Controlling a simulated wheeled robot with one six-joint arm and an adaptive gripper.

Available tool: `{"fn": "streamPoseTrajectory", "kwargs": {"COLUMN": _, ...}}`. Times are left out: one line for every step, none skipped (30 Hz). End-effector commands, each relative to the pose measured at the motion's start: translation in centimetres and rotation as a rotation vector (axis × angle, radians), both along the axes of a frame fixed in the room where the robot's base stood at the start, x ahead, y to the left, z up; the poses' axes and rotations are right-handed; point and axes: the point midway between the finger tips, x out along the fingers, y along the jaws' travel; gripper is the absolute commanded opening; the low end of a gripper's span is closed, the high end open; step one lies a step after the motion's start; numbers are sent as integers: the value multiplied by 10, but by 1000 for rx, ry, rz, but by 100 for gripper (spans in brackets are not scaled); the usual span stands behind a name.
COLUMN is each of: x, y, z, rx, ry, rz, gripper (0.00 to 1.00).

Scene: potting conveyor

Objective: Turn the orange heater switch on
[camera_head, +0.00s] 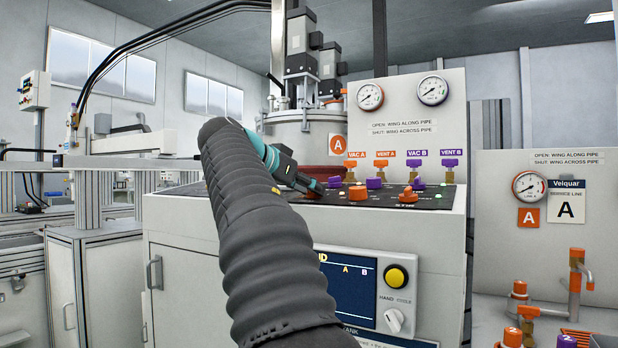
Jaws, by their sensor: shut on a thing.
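My gripper (314,188) reaches over the dark top panel of the white control cabinet, at the panel's left part. Its fingers are shut on a small orange-red piece at their tips, which fits the orange heater switch; the fingers hide most of it. I cannot read its label or tell its position. To its right on the panel are an orange knob (357,193), a second orange knob (408,195), and purple knobs (374,183).
Behind the panel stand a metal tank (295,135) and a gauge board with orange and purple valves (420,163). The cabinet front has a screen (345,289), a yellow button (396,277) and a white knob (394,320). Pipework (575,272) stands at the right.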

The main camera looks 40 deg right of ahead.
Motion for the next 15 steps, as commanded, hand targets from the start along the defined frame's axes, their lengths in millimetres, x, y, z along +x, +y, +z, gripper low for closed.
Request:
{"fn": "streamPoseTrajectory", "kwargs": {"x": 2, "y": 0, "z": 4, "rx": 3, "ry": -2, "rz": -33, "gripper": 1}}
{"fn": "streamPoseTrajectory", "kwargs": {"x": 2, "y": 0, "z": 4, "rx": 4, "ry": -6, "rz": -53, "gripper": 1}}
{"fn": "streamPoseTrajectory", "kwargs": {"x": 3, "y": 0, "z": 4, "rx": 5, "ry": -9, "rz": -79, "gripper": 1}}
{"fn": "streamPoseTrajectory", "kwargs": {"x": 3, "y": 0, "z": 4, "rx": 7, "ry": -12, "rz": -97, "gripper": 1}}
{"fn": "streamPoseTrajectory", "kwargs": {"x": 3, "y": 0, "z": 4, "rx": 8, "ry": -15, "rz": -115, "gripper": 1}}
{"fn": "streamPoseTrajectory", "kwargs": {"x": 3, "y": 0, "z": 4, "rx": 9, "ry": -20, "rz": -136, "gripper": 1}}
{"fn": "streamPoseTrajectory", "kwargs": {"x": 3, "y": 0, "z": 3, "rx": 9, "ry": -21, "rz": -151, "gripper": 1}}
{"fn": "streamPoseTrajectory", "kwargs": {"x": 4, "y": 0, "z": 3, "rx": 10, "ry": -23, "rz": -163, "gripper": 1}}
{"fn": "streamPoseTrajectory", "kwargs": {"x": 4, "y": 0, "z": 3, "rx": 12, "ry": -26, "rz": -181, "gripper": 1}}
{"fn": "streamPoseTrajectory", "kwargs": {"x": 4, "y": 0, "z": 3, "rx": 13, "ry": -28, "rz": -191, "gripper": 1}}
{"fn": "streamPoseTrajectory", "kwargs": {"x": 4, "y": 0, "z": 3, "rx": 13, "ry": -29, "rz": -200, "gripper": 1}}
{"fn": "streamPoseTrajectory", "kwargs": {"x": 4, "y": 0, "z": 2, "rx": 13, "ry": -32, "rz": -212, "gripper": 1}}
{"fn": "streamPoseTrajectory", "kwargs": {"x": 4, "y": 0, "z": 2, "rx": 14, "ry": -33, "rz": -220, "gripper": 1}}
{"fn": "streamPoseTrajectory", "kwargs": {"x": 4, "y": -1, "z": 2, "rx": 14, "ry": -35, "rz": -227, "gripper": 1}}
{"fn": "streamPoseTrajectory", "kwargs": {"x": 4, "y": -1, "z": 2, "rx": 15, "ry": -35, "rz": -234, "gripper": 1}}
